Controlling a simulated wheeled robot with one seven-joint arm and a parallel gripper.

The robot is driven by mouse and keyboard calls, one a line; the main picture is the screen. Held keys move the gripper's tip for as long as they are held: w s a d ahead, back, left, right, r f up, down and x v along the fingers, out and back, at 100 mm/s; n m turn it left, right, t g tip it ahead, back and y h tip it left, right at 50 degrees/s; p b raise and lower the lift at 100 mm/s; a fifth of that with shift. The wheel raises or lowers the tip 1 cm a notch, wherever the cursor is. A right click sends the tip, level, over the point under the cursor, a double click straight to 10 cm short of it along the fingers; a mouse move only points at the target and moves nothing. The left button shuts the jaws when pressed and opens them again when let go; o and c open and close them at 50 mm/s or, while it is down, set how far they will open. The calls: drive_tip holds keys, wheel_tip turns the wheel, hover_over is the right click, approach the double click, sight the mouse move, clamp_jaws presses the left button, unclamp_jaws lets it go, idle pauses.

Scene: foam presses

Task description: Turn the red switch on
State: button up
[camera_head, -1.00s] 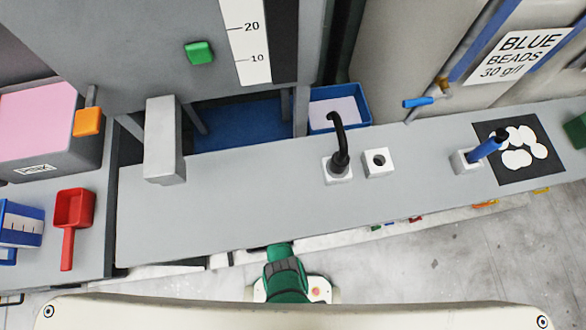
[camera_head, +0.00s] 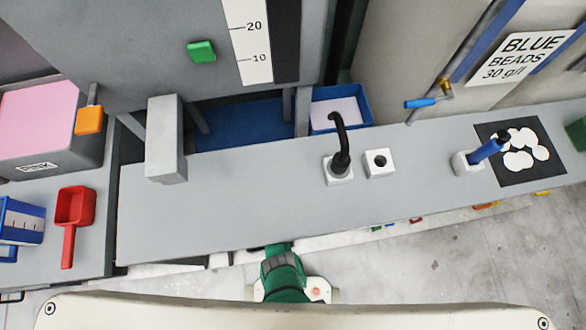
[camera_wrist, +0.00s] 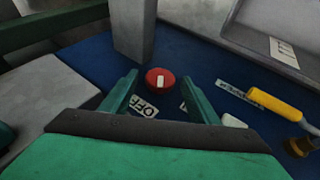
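The red switch (camera_wrist: 160,79) is a round red knob with a white bar across it, on a dark blue surface in the wrist view. The bar points roughly up and down in the picture. A white OFF label (camera_wrist: 144,106) lies below and left of the knob, and a second label, partly hidden by a finger, lies below and right. My gripper (camera_wrist: 164,92) is open, its two green fingers apart on either side of the labels, with the knob just beyond the fingertips. The knob does not show in the head view.
A grey post (camera_wrist: 134,32) stands behind the knob. A yellow handle (camera_wrist: 275,107) lies to the right. A grey block (camera_wrist: 53,98) is at the left.

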drive_tip(key=shift+a+r, duration=0.1)
drive_tip(key=v, duration=1)
drive_tip(key=shift+s+r, duration=0.2)
drive_tip(key=shift+a, duration=0.15)
drive_tip(key=w+d+r+m+g+y, duration=0.1)
drive_tip(key=d+r+y, duration=0.1)
drive_tip(key=d+y, duration=0.35)
drive_tip(key=d+x, duration=0.1)
drive_tip(key=x, duration=1)
drive_tip(key=shift+a, duration=0.15)
idle(0.5)
drive_tip(key=shift+f, duration=0.15)
